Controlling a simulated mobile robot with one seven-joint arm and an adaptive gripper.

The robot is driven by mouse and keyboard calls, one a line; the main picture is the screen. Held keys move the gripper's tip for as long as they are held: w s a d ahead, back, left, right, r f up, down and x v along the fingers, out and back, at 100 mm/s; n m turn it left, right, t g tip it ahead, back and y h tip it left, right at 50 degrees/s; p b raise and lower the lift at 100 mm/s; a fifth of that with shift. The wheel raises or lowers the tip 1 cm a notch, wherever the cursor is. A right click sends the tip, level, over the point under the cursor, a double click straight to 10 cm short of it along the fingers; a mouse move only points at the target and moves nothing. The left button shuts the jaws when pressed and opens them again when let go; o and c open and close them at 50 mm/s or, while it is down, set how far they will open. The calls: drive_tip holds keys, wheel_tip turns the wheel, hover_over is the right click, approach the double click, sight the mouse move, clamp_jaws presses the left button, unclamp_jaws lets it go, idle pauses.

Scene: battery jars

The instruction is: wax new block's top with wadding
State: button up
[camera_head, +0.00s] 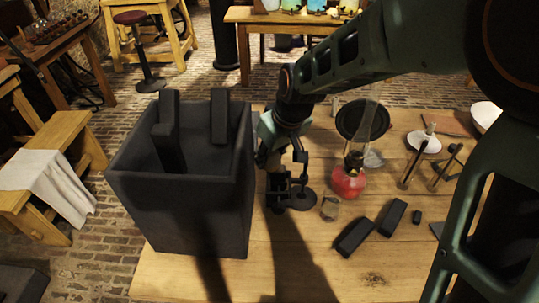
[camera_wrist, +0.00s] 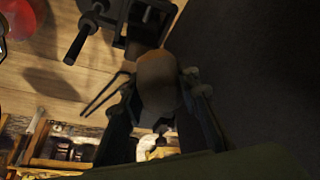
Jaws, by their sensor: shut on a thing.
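My gripper (camera_head: 277,172) is low over the table, close beside the right wall of the big dark box. In the wrist view its fingers are shut on a brown, rounded pad (camera_wrist: 158,82), which looks like the wadding. A dark metal clamp or stand (camera_wrist: 143,22) is just beyond the pad; I cannot tell if they touch. It also shows in the head view (camera_head: 297,198). Two dark blocks (camera_head: 354,237) (camera_head: 392,217) lie on the table at the right. More dark blocks (camera_head: 219,116) (camera_head: 167,128) stand in the box. Which block is the new one is unclear.
The dark box (camera_head: 180,215) stands tall at the table's left. A lamp with a red base (camera_head: 348,182), a small glass (camera_head: 330,208) and a small dark piece (camera_head: 417,216) are right of my gripper. The table (camera_head: 290,265) is bare in front.

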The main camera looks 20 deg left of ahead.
sight(283, 168)
drive_tip(key=shift+f+b, duration=0.4)
drive_tip(key=shift+f, duration=0.15)
drive_tip(key=shift+d, duration=0.1)
drive_tip(key=shift+w+d+r+p, duration=0.1)
drive_tip(key=shift+w+d+p, duration=0.15)
drive_tip(key=shift+d, duration=0.6)
drive_tip(key=shift+w+d+r+p, duration=0.1)
drive_tip(key=shift+w+d, duration=0.1)
drive_tip(key=shift+d, duration=0.8)
drive_tip(key=shift+f, duration=0.15)
drive_tip(key=shift+s+a+f+b, duration=0.1)
drive_tip(key=shift+s+a+b, duration=0.1)
drive_tip(key=shift+a, duration=0.45)
drive_tip(key=shift+s+a+r+b, duration=0.1)
drive_tip(key=shift+s+a+b, duration=0.05)
drive_tip(key=shift+a, duration=0.5)
drive_tip(key=shift+s+a+f+b, duration=0.1)
drive_tip(key=shift+s+a+b, duration=0.1)
drive_tip(key=shift+a, duration=0.45)
drive_tip(key=shift+w+r+p, duration=0.1)
drive_tip(key=shift+r+p, duration=2.05)
drive_tip(key=shift+r, duration=0.85)
drive_tip(key=shift+a+r, duration=0.1)
drive_tip(key=shift+r, duration=0.05)
